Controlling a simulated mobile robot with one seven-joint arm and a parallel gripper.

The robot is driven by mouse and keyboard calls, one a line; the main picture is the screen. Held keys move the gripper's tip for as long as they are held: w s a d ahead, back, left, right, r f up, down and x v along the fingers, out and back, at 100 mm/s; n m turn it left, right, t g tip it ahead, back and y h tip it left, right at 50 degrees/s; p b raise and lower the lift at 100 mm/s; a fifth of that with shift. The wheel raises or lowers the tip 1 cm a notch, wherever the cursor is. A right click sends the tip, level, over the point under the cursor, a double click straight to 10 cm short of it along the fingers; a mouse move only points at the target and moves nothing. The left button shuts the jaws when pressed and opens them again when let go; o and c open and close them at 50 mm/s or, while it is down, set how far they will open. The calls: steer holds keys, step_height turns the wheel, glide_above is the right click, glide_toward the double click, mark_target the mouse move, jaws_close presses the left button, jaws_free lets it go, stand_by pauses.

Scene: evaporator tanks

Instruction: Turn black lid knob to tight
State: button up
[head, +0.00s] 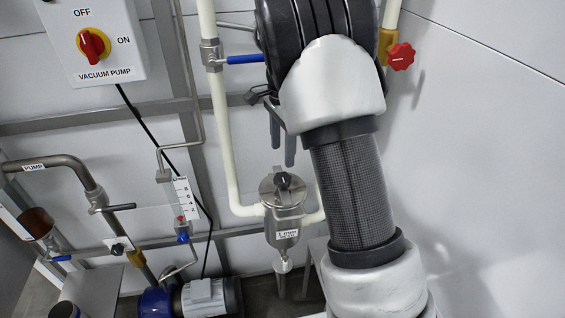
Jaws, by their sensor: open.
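The black lid knob (283,181) sits on top of the round metal lid of a small steel vessel (287,222), which has a white label on its front. My gripper (282,157) is open, with its two grey fingers pointing down. In the picture the fingertips are just above the knob and apart from it. How far they are from it in depth I cannot tell. Nothing is between the fingers. My arm crosses the view to the right of the vessel and covers part of the background.
White pipes (230,185) run beside the vessel, with a blue-handled valve (245,59) above. A red knob (401,57) is at upper right. A vacuum pump switch box (92,42) hangs at upper left. A pump motor (206,297) stands below left. The right wall is bare.

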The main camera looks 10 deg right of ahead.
steer(key=shift+r, duration=1.45)
steer(key=s+r+n+t+y+p, duration=0.1)
steer(key=s+r+n+t+p, duration=0.15)
steer(key=s+r+n, duration=0.85)
steer(key=s+r+n+t+h+p, duration=0.1)
steer(key=s+r+n+t, duration=0.2)
steer(key=s, duration=1.6)
steer(key=shift+r+n, duration=0.6)
steer(key=shift+r, duration=0.1)
steer(key=shift+d, duration=0.1)
